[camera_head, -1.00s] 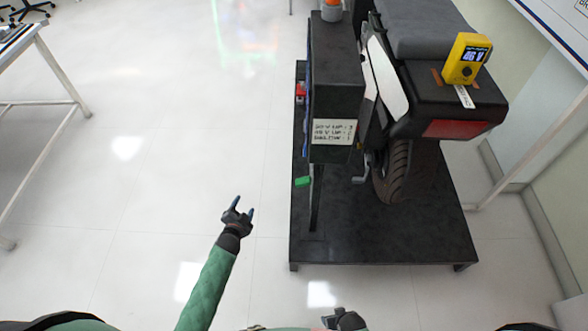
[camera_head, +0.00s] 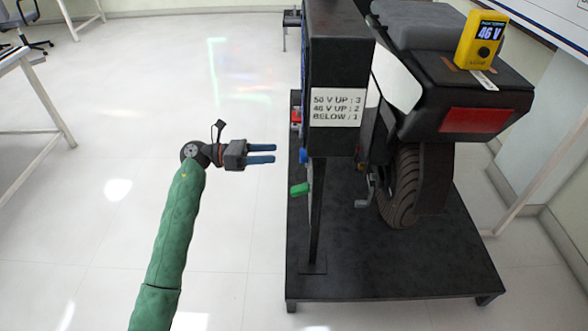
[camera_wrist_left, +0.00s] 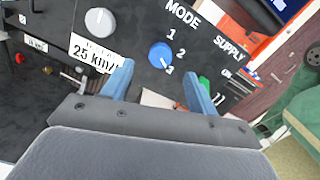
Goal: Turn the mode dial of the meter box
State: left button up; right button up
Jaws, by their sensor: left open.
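The meter box (camera_head: 338,75) is a dark upright box on a post. Its white label (camera_head: 336,107) reads 50 V UP: 3, 46 V UP: 2, BELOW: 1. The blue mode dial (camera_wrist_left: 161,55) shows on the box's panel in the left wrist view, beside the numbers 1, 2 and 3. Its pale mark seems to face 3. A bit of blue (camera_head: 303,156) shows at the box's left edge in the head view. My left gripper (camera_head: 274,153) is open and empty, pointing right at that side. In the wrist view the dial lies ahead, between the fingertips' directions, apart from them.
A yellow meter (camera_head: 481,40) reading 46 V sits on the motorcycle's tail (camera_head: 460,95). A green lever (camera_head: 299,189) sticks out below the box. A grey knob (camera_wrist_left: 99,21) above a 25 km/h label is near the dial.

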aim_at(304, 155)
pick_arm(q)
jog(key=d, duration=0.7)
jog(key=shift+d+m+p, duration=0.3)
jog(key=shift+d+p, duration=0.05)
jog(key=shift+d, duration=0.05)
jog(key=shift+s, duration=0.15)
jog(key=c, duration=1)
